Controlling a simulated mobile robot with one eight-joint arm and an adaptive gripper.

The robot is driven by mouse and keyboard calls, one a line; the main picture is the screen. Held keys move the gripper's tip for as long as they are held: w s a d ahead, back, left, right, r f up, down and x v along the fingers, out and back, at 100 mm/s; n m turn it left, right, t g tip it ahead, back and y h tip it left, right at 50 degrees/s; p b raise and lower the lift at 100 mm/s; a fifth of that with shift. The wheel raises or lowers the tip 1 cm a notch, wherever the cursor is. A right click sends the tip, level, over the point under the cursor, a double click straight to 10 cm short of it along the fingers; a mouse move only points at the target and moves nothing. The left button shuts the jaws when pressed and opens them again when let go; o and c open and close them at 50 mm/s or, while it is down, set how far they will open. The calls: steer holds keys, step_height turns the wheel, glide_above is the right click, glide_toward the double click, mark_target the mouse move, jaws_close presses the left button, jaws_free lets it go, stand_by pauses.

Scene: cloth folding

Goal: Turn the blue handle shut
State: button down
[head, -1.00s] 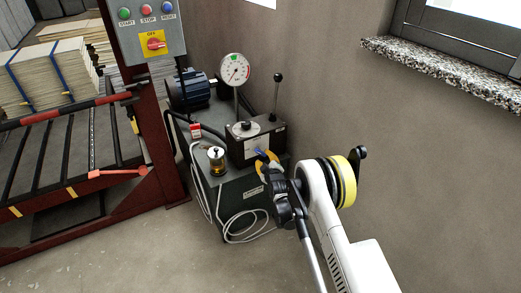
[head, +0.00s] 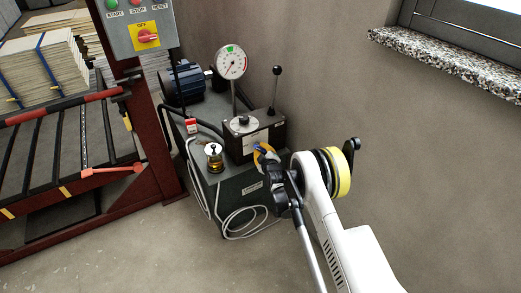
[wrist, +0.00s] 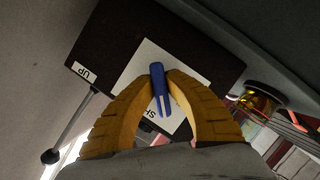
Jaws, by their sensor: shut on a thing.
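The blue handle (wrist: 160,88) is a small blue lever in front of the white plate on a dark box, seen in the wrist view. The tips of my gripper (wrist: 162,74) meet on its upper part, one yellow finger on each side, and its lower end sticks out between the fingers. In the head view, my gripper (head: 266,154) is at the lower right of the dark box (head: 250,135). The handle is mostly hidden there by the fingers and wrist.
A black lever with a ball knob (head: 276,85) rises from the box, beside a round dial gauge (head: 231,62). A stone sill (head: 450,65) juts out at upper right.

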steer(key=shift+m, duration=0.3)
steer(key=m+g+y, duration=0.1)
steer(key=m, duration=0.2)
steer(key=shift+w+g, duration=0.1)
steer(key=shift+g, duration=0.2)
steer(key=shift+m+g+y, duration=0.6)
steer(key=shift+m+y, duration=0.4)
steer(key=shift+m, duration=0.3)
steer(key=c, duration=1.4)
jaws_free()
steer(key=v, duration=1.2)
